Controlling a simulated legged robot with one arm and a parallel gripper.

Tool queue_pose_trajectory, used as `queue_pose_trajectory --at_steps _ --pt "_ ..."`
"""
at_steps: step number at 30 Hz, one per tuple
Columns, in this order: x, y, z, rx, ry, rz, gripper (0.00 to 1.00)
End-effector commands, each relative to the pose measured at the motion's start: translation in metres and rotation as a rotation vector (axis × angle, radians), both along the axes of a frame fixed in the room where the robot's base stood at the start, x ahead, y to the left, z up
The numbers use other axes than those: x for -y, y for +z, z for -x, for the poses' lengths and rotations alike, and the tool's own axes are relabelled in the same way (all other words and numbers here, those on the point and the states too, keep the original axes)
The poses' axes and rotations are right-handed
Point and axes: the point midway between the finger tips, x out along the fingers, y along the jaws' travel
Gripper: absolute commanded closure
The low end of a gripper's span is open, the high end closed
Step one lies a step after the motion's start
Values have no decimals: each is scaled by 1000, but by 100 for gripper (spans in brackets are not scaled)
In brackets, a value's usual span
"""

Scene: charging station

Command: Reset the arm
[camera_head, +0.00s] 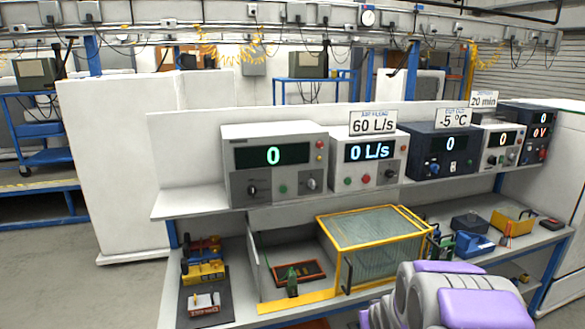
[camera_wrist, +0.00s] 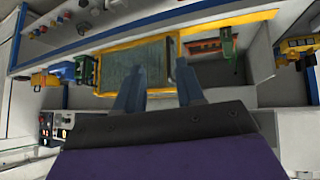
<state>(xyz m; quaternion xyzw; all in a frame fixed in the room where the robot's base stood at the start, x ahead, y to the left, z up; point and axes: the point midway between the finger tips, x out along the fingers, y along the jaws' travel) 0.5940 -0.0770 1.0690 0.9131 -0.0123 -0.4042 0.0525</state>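My arm, grey with purple panels (camera_head: 450,296), rises at the lower right of the head view, in front of the bench. Its fingertips cannot be made out there. In the wrist view, my gripper (camera_wrist: 159,80) shows two dark grey fingers set apart with nothing between them. Beyond the fingers is a yellow-framed box with a clear ribbed cover (camera_wrist: 134,65). The wrist picture looks turned over compared with the head view. The same yellow-framed box (camera_head: 376,232) stands on the bench in the head view, left of and behind my arm.
A shelf carries several instruments with displays, including a white one reading 0 (camera_head: 273,160) and one reading 0 L/s (camera_head: 369,153). Floor at left is clear.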

Motion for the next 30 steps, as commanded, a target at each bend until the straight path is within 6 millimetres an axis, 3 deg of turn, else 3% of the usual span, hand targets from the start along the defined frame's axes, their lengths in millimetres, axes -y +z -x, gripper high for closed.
queue_pose_trajectory --at_steps 3,11,24,27,30 --pt "-8 22 39 -98 -20 0 62" --pt "-26 56 144 -342 -57 -16 62" --pt "-65 101 348 -749 -75 -70 62" --pt "-71 108 384 -820 -72 -81 62" --pt "-75 111 408 -867 -69 -86 62"
